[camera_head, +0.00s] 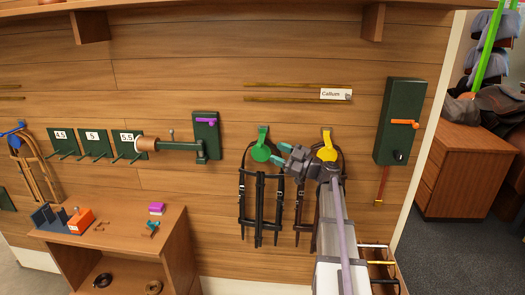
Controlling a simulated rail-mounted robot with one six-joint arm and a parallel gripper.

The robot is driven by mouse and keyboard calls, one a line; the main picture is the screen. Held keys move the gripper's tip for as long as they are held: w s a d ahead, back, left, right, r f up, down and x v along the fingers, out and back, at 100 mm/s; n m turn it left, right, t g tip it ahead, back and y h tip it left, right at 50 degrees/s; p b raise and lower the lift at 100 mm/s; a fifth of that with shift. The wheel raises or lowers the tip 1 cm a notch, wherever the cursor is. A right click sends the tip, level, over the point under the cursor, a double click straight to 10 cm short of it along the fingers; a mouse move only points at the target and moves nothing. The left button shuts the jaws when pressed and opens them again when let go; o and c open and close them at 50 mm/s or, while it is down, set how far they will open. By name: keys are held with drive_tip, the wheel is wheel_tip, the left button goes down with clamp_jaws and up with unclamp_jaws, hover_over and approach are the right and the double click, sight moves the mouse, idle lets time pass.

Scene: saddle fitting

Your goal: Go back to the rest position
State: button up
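My gripper (281,153) is in front of the wooden wall, pointing left, with its two teal fingertips apart. I see nothing between them. The tips are just right of a round green holder (261,151) in the picture. A dark strap set (241,195) hangs from the green holder. A yellow holder (327,154) with another dark strap set (301,215) is at the right, partly hidden behind my gripper and arm. I cannot tell the depth gap between my gripper and the wall.
A name card reading Callum (335,94) is above the holders. A dark green panel (401,120) with an orange lever is at the right. A green bracket with a wooden roller (147,144) sticks out at the left. A wooden bench (165,238) with small items stands lower left.

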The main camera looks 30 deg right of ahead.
drive_tip(key=shift+v, duration=0.9)
drive_tip(key=shift+s+a+r, duration=0.1)
drive_tip(key=shift+a, duration=0.1)
drive_tip(key=s+a+f+m+g+h, duration=0.3)
drive_tip(key=s+a+f+m+g, duration=0.35)
drive_tip(key=a+f, duration=0.2)
drive_tip(key=s+a+f+m+g+h, duration=0.3)
drive_tip(key=s+a+f+m+g, duration=0.3)
drive_tip(key=f, duration=0.3)
drive_tip(key=s+a+f+g+h, duration=0.1)
drive_tip(key=s+a+g+h, duration=0.1)
drive_tip(key=a, duration=0.5)
drive_tip(key=s+a+f+g+h, duration=0.1)
drive_tip(key=s+a+f+h, duration=0.1)
drive_tip(key=s+a+h, duration=0.2)
drive_tip(key=s+a, duration=0.2)
drive_tip(key=a, duration=0.1)
drive_tip(key=shift+s+a+m+g, duration=0.35)
drive_tip(key=shift+a, duration=0.05)
